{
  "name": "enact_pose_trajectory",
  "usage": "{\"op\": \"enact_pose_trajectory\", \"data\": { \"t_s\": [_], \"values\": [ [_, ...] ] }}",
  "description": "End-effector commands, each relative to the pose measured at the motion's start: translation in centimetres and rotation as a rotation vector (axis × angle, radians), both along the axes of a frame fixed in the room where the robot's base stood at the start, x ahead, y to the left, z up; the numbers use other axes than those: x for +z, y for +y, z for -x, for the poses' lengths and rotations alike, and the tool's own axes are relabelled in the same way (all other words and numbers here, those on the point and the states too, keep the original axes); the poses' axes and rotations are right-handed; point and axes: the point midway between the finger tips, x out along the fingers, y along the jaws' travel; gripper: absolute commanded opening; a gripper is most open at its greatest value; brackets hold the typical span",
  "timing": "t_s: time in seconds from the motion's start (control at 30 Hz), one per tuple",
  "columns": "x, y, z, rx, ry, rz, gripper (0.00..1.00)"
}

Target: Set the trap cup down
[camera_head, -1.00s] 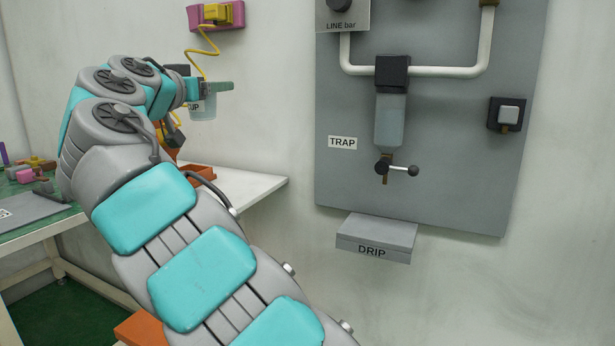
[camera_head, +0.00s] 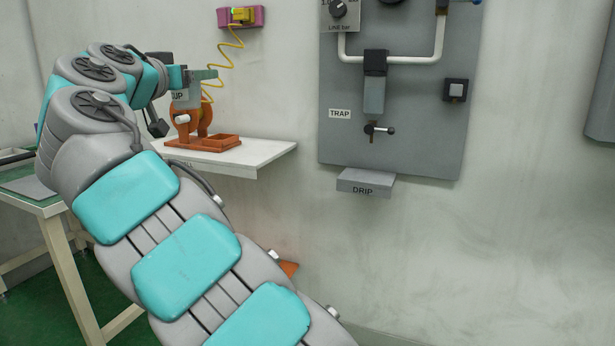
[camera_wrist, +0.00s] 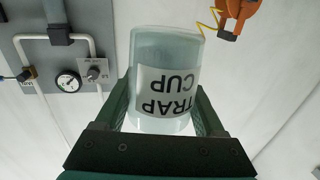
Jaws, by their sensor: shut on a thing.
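The trap cup (camera_wrist: 165,62) is a clear, pale cup with a white label reading "TRAP CUP", upside down in the wrist view. My gripper (camera_wrist: 165,112) is shut on it, with one green finger on each side. In the head view my gripper (camera_head: 196,76) holds the cup (camera_head: 181,97) up at the left, in front of an orange stand. Much of the cup is hidden there by my arm. The drip shelf (camera_head: 365,180), a small grey ledge labelled "DRIP", is on the wall below the grey panel, well to the right of the cup.
The grey panel (camera_head: 420,130) carries the trap body (camera_head: 374,95) with a valve under it. A white shelf (camera_head: 262,158) holds the orange stand (camera_head: 205,125) with an orange tray (camera_head: 214,143). The wall at right is mostly clear.

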Motion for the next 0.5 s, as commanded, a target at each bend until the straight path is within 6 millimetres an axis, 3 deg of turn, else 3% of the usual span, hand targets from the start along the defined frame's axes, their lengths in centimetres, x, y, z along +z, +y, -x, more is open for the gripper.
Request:
{"op": "enact_pose_trajectory", "data": {
  "t_s": [0.5],
  "values": [
    [-1.4, -1.4, -0.5, 0.009, -0.003, 0.005, 0.19]
  ]
}}
